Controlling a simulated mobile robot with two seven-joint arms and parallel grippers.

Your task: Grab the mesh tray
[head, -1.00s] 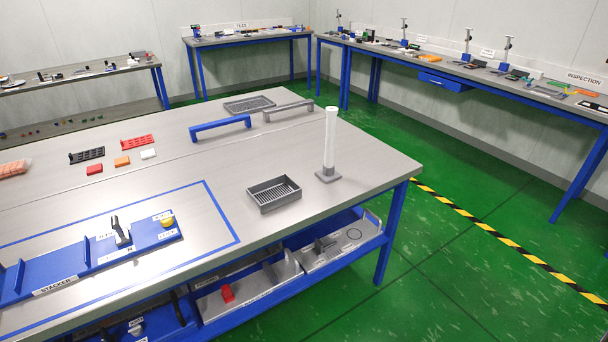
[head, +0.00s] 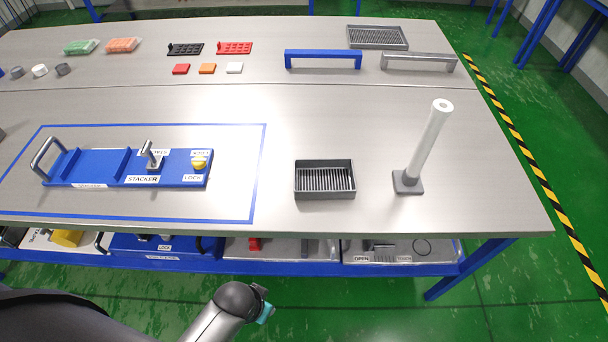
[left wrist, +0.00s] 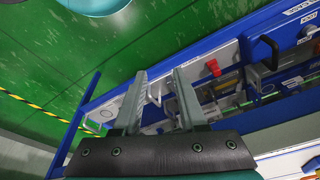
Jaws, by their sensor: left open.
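A dark grey mesh tray (head: 377,37) lies flat at the far right edge of the bench, behind the two bridge-shaped handles. A second grey tray (head: 325,195), deeper and with a slotted floor, sits near the front right of the bench. Both trays are apart from any gripper. My left gripper (left wrist: 160,76) is open and empty in the left wrist view, with the bench's lower shelf beyond its fingers. Part of one of my arms shows low in the head view, below the front edge. I see no right gripper.
A white post (head: 428,140) stands right of the slotted tray. A blue stacker fixture (head: 130,168) lies to its left. A blue handle (head: 323,56) and a grey handle (head: 418,63) stand in front of the mesh tray. Bare bench lies between the rows.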

